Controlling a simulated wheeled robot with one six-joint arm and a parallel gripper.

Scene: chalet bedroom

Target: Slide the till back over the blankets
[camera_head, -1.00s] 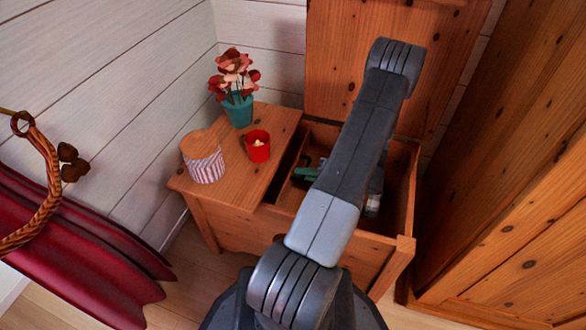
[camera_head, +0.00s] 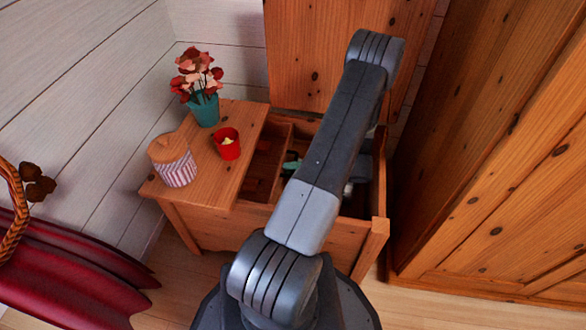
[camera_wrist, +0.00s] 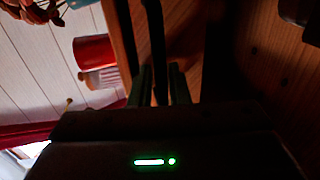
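The wooden chest (camera_head: 376,232) stands open with its lid (camera_head: 318,62) upright at the back. The till appears as a reddish wooden compartment (camera_head: 264,165) inside the chest, toward its left side. My arm covers much of the opening, so the till's full outline is hidden. My gripper (camera_head: 292,164) is low inside the chest, partly behind my arm. In the wrist view my two fingers (camera_wrist: 162,70) stand apart on either side of a narrow dark wall, seemingly the till's; contact is unclear. Dim, greyish shapes deeper in the chest may be blankets.
On the fixed top (camera_head: 225,180) at the chest's left stand a red candle cup (camera_head: 227,145), a striped jar (camera_head: 173,163) and a teal flower pot (camera_head: 204,109). A tall wooden cabinet (camera_head: 490,170) is close on the right.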

